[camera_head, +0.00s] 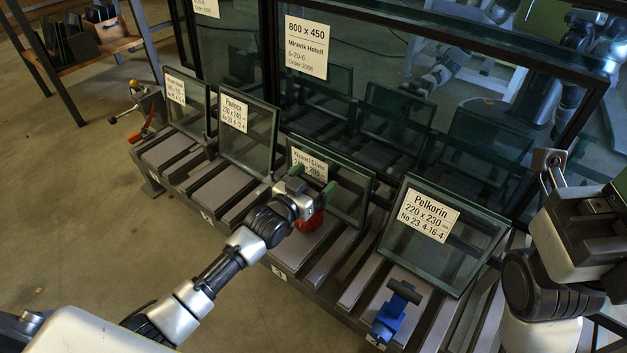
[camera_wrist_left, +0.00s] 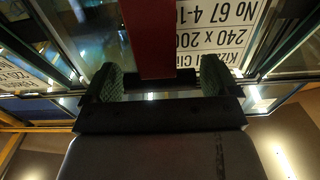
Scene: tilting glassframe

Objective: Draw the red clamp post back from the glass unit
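The glass unit (camera_head: 347,196) with the 240 x 200 label leans on the rack in the head view. Its label (camera_wrist_left: 215,40) shows upside down in the left wrist view. The red clamp post (camera_head: 308,223) is low in front of this unit, partly hidden by my left gripper. My left gripper (camera_head: 312,181) is at the unit's front, with green fingertips apart. In the left wrist view, the red post (camera_wrist_left: 149,38) appears between the open fingers (camera_wrist_left: 160,84), with a gap on its right side; contact on the left is unclear. My right arm is at the right, its fingers not visible.
The Pelkorin glass unit (camera_head: 467,253) stands right of my left gripper, with a blue clamp (camera_head: 388,318) in front. The Pavuca unit (camera_head: 256,148) and another small pane (camera_head: 176,121) stand left. A large 800 x 450 pane (camera_head: 345,62) rises behind. Floor at lower left is free.

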